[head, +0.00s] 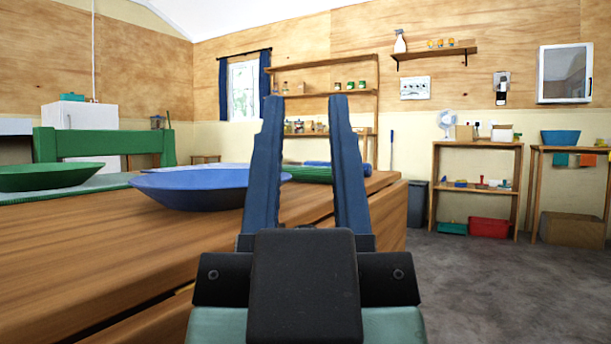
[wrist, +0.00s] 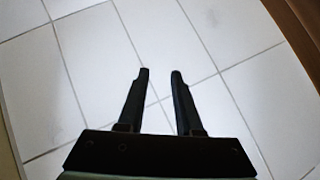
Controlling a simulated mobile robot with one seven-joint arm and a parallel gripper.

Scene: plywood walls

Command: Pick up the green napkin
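My gripper (head: 307,165) stands in the middle of the head view with its two blue fingers apart and nothing between them. In the wrist view my gripper (wrist: 160,75) is also open and empty, over a pale tiled surface. A green cloth-like piece (head: 560,159) hangs at the front of the right-hand table, far off; it may be the green napkin. A green ribbed item (head: 310,174) lies on the wooden table, partly hidden behind my fingers; I cannot tell whether it is a napkin. My gripper touches neither.
The wooden table (head: 60,248) fills the left, with a blue bowl (head: 190,188) and a green bowl (head: 45,177). An orange cloth (head: 587,160) hangs beside the green one, under a blue basin (head: 560,137). A shelf unit (head: 478,146) stands nearby. Grey floor (head: 480,285) at right is clear.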

